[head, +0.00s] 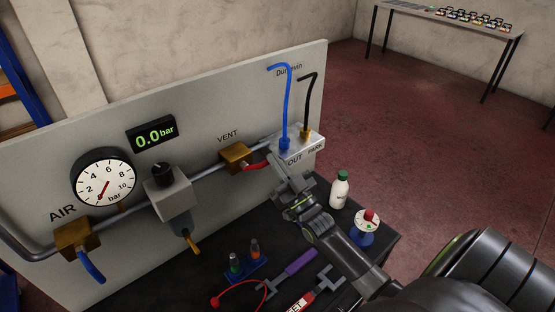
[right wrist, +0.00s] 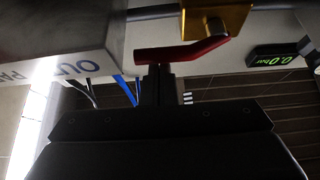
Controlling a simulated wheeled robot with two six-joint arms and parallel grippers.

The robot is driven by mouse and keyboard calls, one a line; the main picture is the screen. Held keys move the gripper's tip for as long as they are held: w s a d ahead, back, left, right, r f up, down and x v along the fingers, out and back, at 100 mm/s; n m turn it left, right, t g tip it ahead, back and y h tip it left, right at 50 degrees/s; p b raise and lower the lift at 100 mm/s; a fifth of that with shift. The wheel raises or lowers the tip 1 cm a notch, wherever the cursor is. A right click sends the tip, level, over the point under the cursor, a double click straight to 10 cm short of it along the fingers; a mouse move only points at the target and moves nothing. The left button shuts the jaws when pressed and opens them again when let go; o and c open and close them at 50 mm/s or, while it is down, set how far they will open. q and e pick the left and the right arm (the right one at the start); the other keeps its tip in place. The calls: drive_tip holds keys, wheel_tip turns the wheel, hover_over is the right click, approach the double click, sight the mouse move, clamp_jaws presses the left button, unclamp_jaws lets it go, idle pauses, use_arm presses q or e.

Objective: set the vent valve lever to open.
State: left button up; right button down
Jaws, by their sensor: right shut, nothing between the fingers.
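The vent valve is a brass block (head: 236,157) on the grey pipe, under the VENT label. Its red lever (head: 256,166) points right, roughly along the pipe, towards the OUT block. My right gripper (head: 276,164) is at the lever's free end, shut and empty. In the right wrist view the shut fingertips (right wrist: 157,74) are right at the red lever (right wrist: 180,53), near its outer end; I cannot tell whether they touch. The brass valve body (right wrist: 216,17) is above and right of them there. My left gripper is not in view.
The OUT/PARK block (head: 304,144) with blue and black hoses is close to the gripper. A regulator (head: 171,194), dial gauge (head: 104,178) and 0.0 bar display (head: 152,134) are left. A bottle (head: 339,190), blue-based spool (head: 364,228) and tools lie on the dark table.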

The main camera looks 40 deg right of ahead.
drive_tip(key=shift+f+b, duration=0.6)
